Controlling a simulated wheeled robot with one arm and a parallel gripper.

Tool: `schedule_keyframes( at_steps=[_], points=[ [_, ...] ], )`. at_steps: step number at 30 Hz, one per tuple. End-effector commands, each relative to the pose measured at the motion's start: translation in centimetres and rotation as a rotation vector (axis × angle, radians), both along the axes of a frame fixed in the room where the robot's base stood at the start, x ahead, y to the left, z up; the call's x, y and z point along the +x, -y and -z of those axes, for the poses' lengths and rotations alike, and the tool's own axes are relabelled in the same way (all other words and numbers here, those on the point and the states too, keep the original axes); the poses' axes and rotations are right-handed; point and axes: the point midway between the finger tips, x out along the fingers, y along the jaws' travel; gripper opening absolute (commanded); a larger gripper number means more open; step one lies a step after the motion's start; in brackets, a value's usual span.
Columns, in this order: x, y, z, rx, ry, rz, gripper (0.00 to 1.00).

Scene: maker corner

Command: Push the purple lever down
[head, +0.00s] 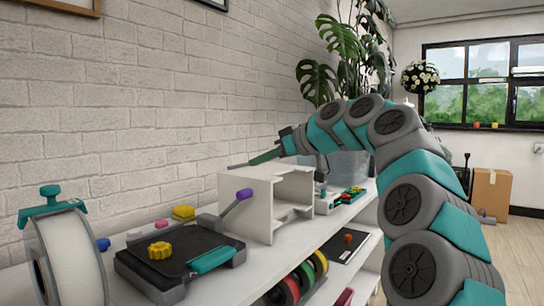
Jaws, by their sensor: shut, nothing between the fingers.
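The purple lever (244,194) has a purple end on a grey shaft. It slants up to the right from the back right of a black flat device (165,254), with its end in front of the white open box. My gripper (238,165) reaches in from the right with its thin fingers pointing left. It is shut and empty. In the picture its fingertips are above the purple end and apart from it. The depth between them is hard to tell, and the white box's upper edge is close below the fingers.
A white open box (262,205) stands right behind the lever. A spool (70,262) is at the left. A brick wall (150,100) runs behind the shelf.

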Motion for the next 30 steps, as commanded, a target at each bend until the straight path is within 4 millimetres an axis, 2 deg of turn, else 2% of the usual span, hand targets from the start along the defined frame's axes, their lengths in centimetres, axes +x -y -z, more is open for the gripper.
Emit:
schedule_keyframes(
  at_steps=[6,17,30],
  points=[
    [2.6,-3.3,1.8,-0.003,-0.003,-0.001,0.00],
    [2.2,-2.7,4.7,0.001,-0.003,0.000,0.00],
    [2.0,-2.6,5.7,0.000,0.000,0.000,0.00]
  ],
)
